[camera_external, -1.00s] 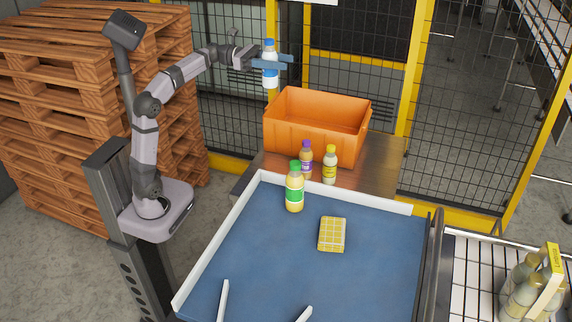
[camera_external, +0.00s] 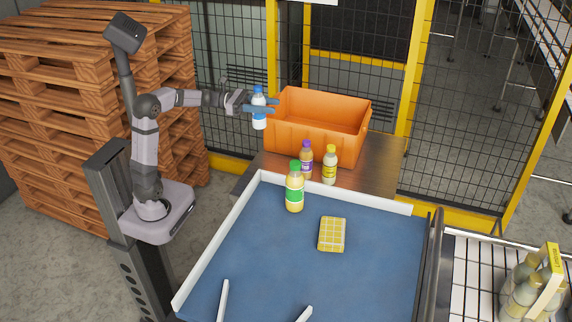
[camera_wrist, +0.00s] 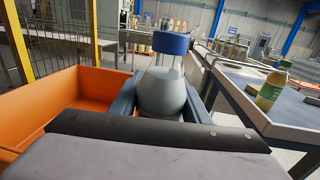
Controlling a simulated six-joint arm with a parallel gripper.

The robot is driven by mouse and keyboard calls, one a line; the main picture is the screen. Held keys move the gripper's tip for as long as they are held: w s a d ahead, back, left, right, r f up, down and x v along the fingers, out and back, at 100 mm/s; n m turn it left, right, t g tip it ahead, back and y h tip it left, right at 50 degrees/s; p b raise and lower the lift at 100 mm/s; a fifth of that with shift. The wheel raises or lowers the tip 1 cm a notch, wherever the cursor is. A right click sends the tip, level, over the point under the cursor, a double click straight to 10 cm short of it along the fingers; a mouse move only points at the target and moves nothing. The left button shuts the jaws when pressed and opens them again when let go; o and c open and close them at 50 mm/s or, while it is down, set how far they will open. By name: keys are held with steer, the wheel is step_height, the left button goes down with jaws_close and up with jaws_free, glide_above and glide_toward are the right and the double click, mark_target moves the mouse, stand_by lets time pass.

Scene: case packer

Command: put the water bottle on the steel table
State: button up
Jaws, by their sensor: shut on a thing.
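The water bottle (camera_external: 259,118) is clear with a blue cap and a blue and white label. My gripper (camera_external: 262,107) is shut on it and holds it upright in the air, just left of the orange crate. In the wrist view the bottle (camera_wrist: 165,85) stands between the two blue-grey fingers. The steel table (camera_external: 382,165) is the brownish metal surface under the orange crate. The bottle is above the level of this table, near its left end; the exact gap cannot be told.
The orange crate (camera_external: 310,142) covers much of the steel table. A purple-capped bottle (camera_external: 306,162) and a yellow-capped bottle (camera_external: 330,168) stand in front of it. A green-capped bottle (camera_external: 294,190) and a yellow pack (camera_external: 332,234) are on the blue conveyor (camera_external: 270,260). Bare steel shows right and left.

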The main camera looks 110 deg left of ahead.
step_height(320, 180, down, 19)
steer(key=shift+p, duration=0.35)
stand_by(0.7)
steer(key=shift+f, duration=0.15)
steer(key=o, duration=1.3)
steer(key=shift+c, duration=0.2)
steer(key=s+d+b, duration=0.1)
steer(key=s+b, duration=0.1)
steer(key=s, duration=1)
steer(key=shift+d, duration=0.15)
